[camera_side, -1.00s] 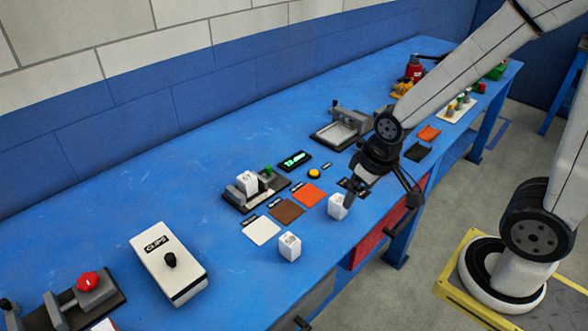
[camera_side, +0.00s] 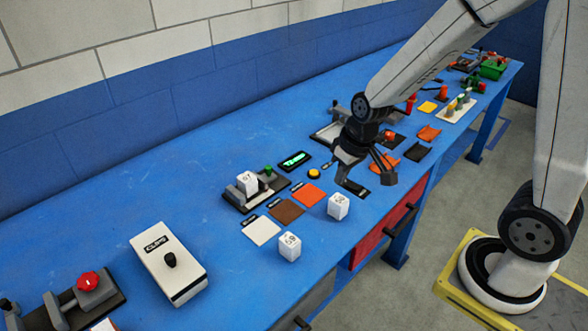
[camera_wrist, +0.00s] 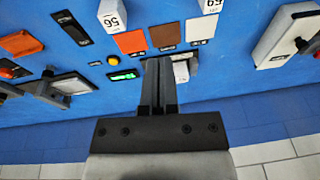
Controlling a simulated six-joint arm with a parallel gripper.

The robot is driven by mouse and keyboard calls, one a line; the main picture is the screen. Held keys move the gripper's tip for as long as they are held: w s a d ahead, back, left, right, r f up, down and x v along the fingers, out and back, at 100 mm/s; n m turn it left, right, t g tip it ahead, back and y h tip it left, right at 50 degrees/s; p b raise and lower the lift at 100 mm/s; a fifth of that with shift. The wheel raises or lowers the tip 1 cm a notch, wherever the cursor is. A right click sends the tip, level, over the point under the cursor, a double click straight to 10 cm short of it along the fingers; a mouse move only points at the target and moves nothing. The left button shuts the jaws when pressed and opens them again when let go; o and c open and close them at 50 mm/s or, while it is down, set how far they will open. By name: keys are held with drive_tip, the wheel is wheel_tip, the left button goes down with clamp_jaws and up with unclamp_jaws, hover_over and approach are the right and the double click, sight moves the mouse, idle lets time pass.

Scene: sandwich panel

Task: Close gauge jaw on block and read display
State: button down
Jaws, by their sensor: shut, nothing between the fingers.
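The gauge (camera_side: 243,197) has a dark base and grey jaws, with a green knob (camera_side: 268,170) at its right end. A white numbered block (camera_side: 247,182) sits in it; whether the jaw touches it I cannot tell. The display (camera_side: 294,160) shows lit green characters too small to read. My gripper (camera_side: 338,167) is shut and empty, above the bench to the right of the gauge. In the wrist view its fingers (camera_wrist: 158,66) are together, partly covering the gauge (camera_wrist: 191,60) and block (camera_wrist: 181,71). The display also shows there (camera_wrist: 123,76).
Two loose white blocks, the right one (camera_side: 338,206) and the front one (camera_side: 290,246), stand near the front edge. White, brown and orange pads (camera_side: 309,195) and a yellow button (camera_side: 314,174) lie nearby. A CLIPS box (camera_side: 169,264) is front left.

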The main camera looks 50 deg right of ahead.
sight(265, 174)
drive_tip(key=w+d+f+t+y, duration=0.1)
drive_tip(key=w+d+f, duration=0.3)
drive_tip(key=w+d, duration=0.3)
drive_tip(key=w+d+f+m+t+y, duration=0.1)
drive_tip(key=w+d+f, duration=0.3)
drive_tip(key=w+d, duration=0.4)
drive_tip(key=w+t+y, duration=0.1)
drive_tip(key=w, duration=0.6)
drive_tip(key=shift+t+y, duration=0.3)
drive_tip(key=shift+a+f, duration=0.1)
drive_tip(key=shift+f, duration=0.1)
drive_tip(key=x, duration=0.9)
drive_tip(key=shift+a+f, duration=0.1)
drive_tip(key=shift+f, duration=0.1)
drive_tip(key=shift+w+a+f, duration=0.1)
drive_tip(key=shift+w+a, duration=0.1)
drive_tip(key=shift+a, duration=0.3)
drive_tip(key=shift+w+a, duration=0.2)
drive_tip(key=shift+a, duration=0.3)
drive_tip(key=shift+w+a, duration=0.3)
drive_tip(key=shift+a, duration=0.7)
